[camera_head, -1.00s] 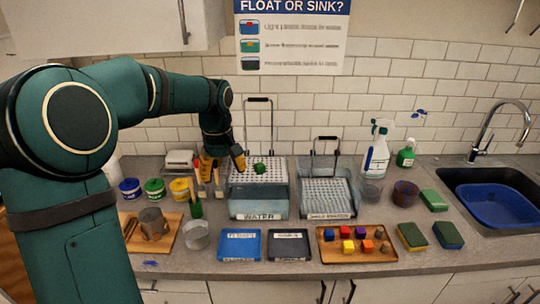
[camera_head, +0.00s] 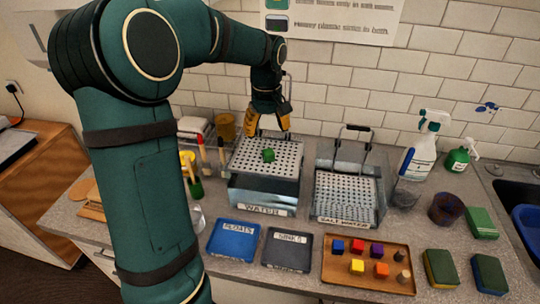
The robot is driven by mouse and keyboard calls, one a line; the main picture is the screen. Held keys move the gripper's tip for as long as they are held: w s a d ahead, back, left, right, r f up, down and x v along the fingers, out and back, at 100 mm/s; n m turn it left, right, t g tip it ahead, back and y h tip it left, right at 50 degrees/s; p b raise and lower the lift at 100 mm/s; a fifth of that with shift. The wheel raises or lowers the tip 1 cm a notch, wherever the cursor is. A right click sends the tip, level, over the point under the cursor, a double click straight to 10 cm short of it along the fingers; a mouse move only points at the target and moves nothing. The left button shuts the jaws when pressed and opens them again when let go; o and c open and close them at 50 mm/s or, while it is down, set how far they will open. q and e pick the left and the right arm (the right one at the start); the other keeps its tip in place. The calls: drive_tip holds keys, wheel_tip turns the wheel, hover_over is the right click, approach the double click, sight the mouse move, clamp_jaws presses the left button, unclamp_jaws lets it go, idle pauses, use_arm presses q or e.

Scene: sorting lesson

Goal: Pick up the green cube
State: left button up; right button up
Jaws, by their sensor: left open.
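The green cube (camera_head: 268,155) sits on the perforated white tray (camera_head: 288,168) at the top of the tank labelled WATER (camera_head: 262,207). My left gripper (camera_head: 268,130) is open and empty, pointing down, above and just behind the cube in the picture. Its yellow-tipped fingers are spread apart, and no contact with the cube shows. My right gripper is not in view.
The salt water tank (camera_head: 347,222) with its own perforated tray stands to the right. In front lie a blue tray (camera_head: 231,240), a dark tray (camera_head: 287,249) and a wooden tray (camera_head: 345,277) with several coloured blocks. A spray bottle (camera_head: 424,150) stands behind right.

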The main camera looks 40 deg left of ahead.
sight(268, 151)
use_arm(q)
drive_tip(key=f, duration=0.6)
drive_tip(key=f+b, duration=0.1)
drive_tip(key=f, duration=0.2)
drive_tip(key=shift+w+f, duration=0.15)
drive_tip(key=shift+w, duration=0.1)
drive_tip(key=c, duration=1.1)
clamp_jaws()
